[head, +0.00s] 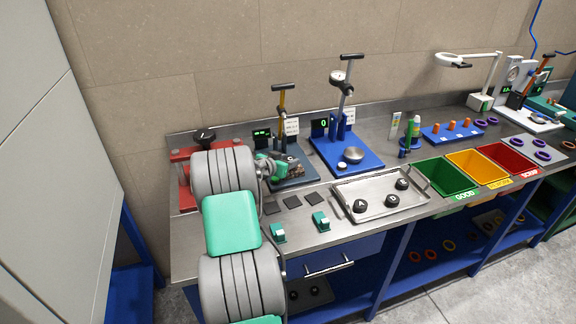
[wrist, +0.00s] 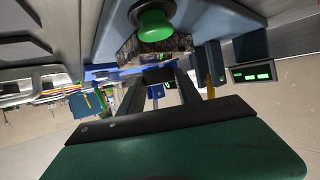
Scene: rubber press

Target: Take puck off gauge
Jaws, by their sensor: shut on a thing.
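The gauge with the yellow column (head: 282,103) stands on a dark base near the back of the bench, with a speckled block at its front. My gripper (head: 284,164) is at this gauge, low over the base, and partly hides it. A black puck marked C (head: 291,159) shows at the fingertips. In the wrist view my gripper (wrist: 160,78) is shut on the dark puck (wrist: 158,75), close to the speckled block (wrist: 150,47). I cannot tell whether the puck still touches the gauge. A green knob (wrist: 154,24) shows close by.
A second gauge on a blue base (head: 345,155) stands just right. A metal tray (head: 376,218) with several black pucks lies in front of it. Green, yellow and red bins are further right. Dark square pads (head: 292,202) and green-topped blocks (head: 320,221) lie near the front edge.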

